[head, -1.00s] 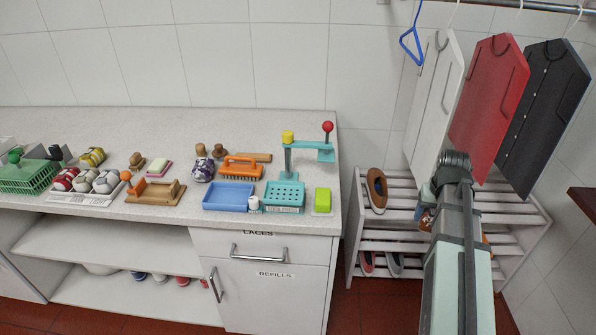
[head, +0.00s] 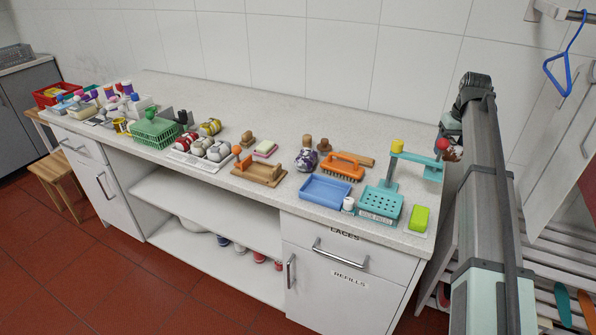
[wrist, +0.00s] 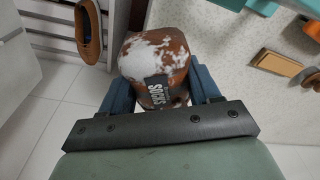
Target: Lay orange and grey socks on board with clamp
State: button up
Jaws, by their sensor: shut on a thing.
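My gripper (wrist: 160,88) is shut on a rounded, rust-orange and pale grey bundle (wrist: 155,55), which looks like the orange and grey socks. Its dark band carries white lettering that seems to read SOCKS. The blue fingers press its two sides. In the head view a small part of the bundle (head: 454,153) shows beside my arm, right of the counter's right end; the gripper there is mostly hidden. The wooden board with clamp (head: 262,175) lies on the counter, well left of my gripper, with an orange knob and an upright block; its top looks empty.
On the counter (head: 235,95), a teal stand (head: 385,200), blue tray (head: 326,190), orange brush (head: 343,166) and green block (head: 420,219) lie between my gripper and the board. Several rolled bundles sit on a white tray (head: 190,161) left of the board. A blue hanger (head: 560,70) hangs at right.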

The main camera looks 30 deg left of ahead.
jog(key=w+a+r+n, duration=0.1)
jog(key=a+r, duration=0.1)
jog(key=a, duration=0.4)
jog(key=w+a+r+n, duration=0.1)
jog(key=w+a+r, duration=0.1)
jog(key=a, duration=0.3)
jog(key=n+g, duration=0.1)
jog(key=n, duration=1)
send_over(259, 171)
notch_tip(259, 171, down, 3)
jog(key=shift+y, duration=0.4)
jog(key=shift+s+d+f, duration=0.1)
jog(key=shift+d+f, duration=0.1)
jog(key=shift+f, duration=2.15)
jog(key=shift+d+f, duration=0.15)
jog(key=shift+f, duration=2.2)
jog(key=o, duration=1.2)
jog(key=shift+f, duration=0.1)
